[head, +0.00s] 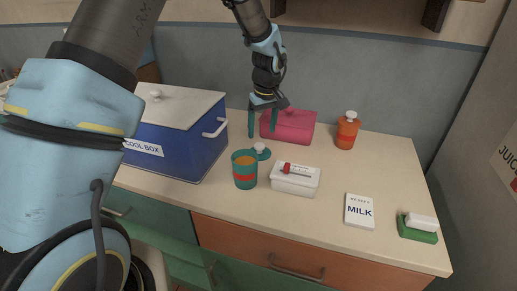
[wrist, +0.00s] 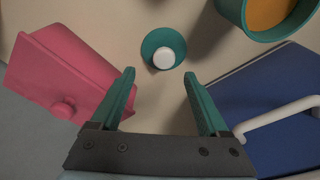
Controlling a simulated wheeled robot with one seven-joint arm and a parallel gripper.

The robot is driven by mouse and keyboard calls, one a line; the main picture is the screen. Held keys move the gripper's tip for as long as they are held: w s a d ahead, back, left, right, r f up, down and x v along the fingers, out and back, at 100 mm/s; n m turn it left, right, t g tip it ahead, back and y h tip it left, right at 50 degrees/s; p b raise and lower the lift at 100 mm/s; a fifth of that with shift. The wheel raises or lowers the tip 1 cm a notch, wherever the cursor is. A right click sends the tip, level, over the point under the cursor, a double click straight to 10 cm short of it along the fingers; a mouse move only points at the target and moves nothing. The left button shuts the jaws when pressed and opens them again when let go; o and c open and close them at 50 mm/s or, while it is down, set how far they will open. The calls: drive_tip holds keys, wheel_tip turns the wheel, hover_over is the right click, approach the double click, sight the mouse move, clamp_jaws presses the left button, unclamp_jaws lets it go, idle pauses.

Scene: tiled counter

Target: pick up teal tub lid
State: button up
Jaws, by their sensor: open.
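The teal tub lid (head: 263,154) is a small round disc with a white knob, lying on the counter behind the teal tub (head: 244,172). The tub is open, with a red band and orange contents. In the wrist view the lid (wrist: 151,43) lies flat beyond my fingertips, roughly midway between them. The tub (wrist: 247,35) shows at the top right there. My gripper (head: 263,132) hangs pointing down above the counter near the lid, between the blue box and the pink box. My gripper (wrist: 158,78) is open, with nothing between its teal fingers.
A blue cool box (head: 168,150) stands left and a pink box (head: 289,127) behind right of the lid. A white container (head: 295,179), an orange bottle (head: 347,131), a milk carton (head: 359,210) and a green-and-white sponge (head: 418,229) are on the right. Bare counter lies between them.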

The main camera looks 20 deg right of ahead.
sight(259, 144)
drive_tip(key=shift+w+a+f+p, duration=0.1)
drive_tip(key=shift+a+f+p, duration=0.1)
drive_tip(key=shift+f+p, duration=0.85)
drive_tip(key=shift+w+a+f+p, duration=0.15)
drive_tip(key=shift+f+p, duration=0.15)
drive_tip(key=shift+f, duration=1.35)
drive_tip(key=shift+s, duration=0.1)
clamp_jaws()
